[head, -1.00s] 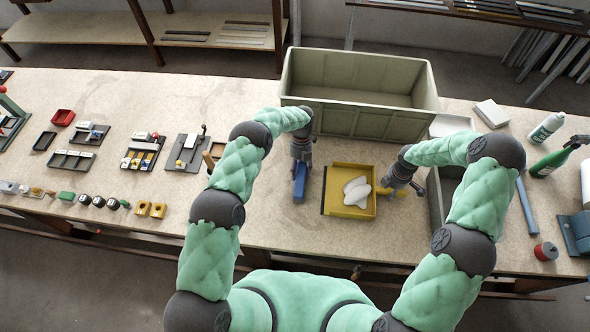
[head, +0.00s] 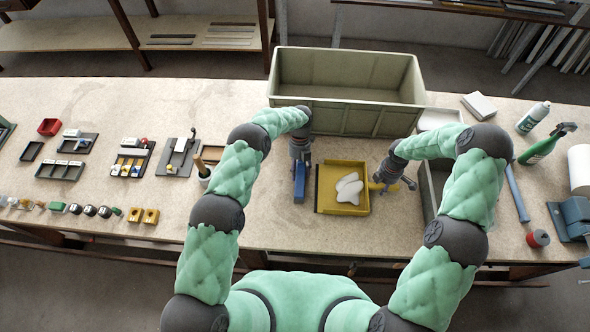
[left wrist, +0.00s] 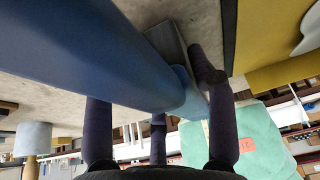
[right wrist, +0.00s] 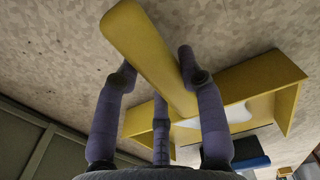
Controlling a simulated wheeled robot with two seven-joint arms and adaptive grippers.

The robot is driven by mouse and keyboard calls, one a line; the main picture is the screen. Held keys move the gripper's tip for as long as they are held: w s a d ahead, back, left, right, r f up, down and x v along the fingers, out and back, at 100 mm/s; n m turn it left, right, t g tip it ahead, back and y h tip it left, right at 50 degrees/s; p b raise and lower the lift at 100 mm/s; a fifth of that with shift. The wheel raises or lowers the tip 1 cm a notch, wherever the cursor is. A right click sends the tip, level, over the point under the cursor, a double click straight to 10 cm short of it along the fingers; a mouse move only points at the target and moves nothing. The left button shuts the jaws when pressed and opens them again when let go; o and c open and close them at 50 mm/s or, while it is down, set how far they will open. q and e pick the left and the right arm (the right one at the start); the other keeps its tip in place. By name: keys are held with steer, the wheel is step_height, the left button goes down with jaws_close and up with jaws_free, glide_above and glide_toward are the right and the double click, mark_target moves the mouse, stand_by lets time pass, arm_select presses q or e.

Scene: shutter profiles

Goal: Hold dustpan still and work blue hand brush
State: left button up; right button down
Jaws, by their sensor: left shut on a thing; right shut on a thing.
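The yellow dustpan (head: 330,200) lies on the bench with a white piece (head: 348,188) in it. Its dark front lip faces left. My right gripper (head: 385,186) is shut on the dustpan's handle, which shows large in the right wrist view (right wrist: 150,55). The blue hand brush (head: 299,185) is just left of the dustpan lip, apart from it. My left gripper (head: 300,165) is shut on the brush from above; the brush fills much of the left wrist view (left wrist: 90,50). I cannot tell whether its bristles touch the bench.
A large grey-green crate (head: 345,117) stands behind both grippers. A grey bin (head: 428,190) stands right of my right gripper. A green spray bottle (head: 545,146) is at the right.

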mark_target(299, 168)
stand_by(0.4)
steer(key=c, duration=0.7)
jaws_free()
steer(key=shift+r, duration=0.15)
arm_select(q)
steer(key=shift+r+p, duration=2)
arm_select(e)
steer(key=shift+r, duration=3.4)
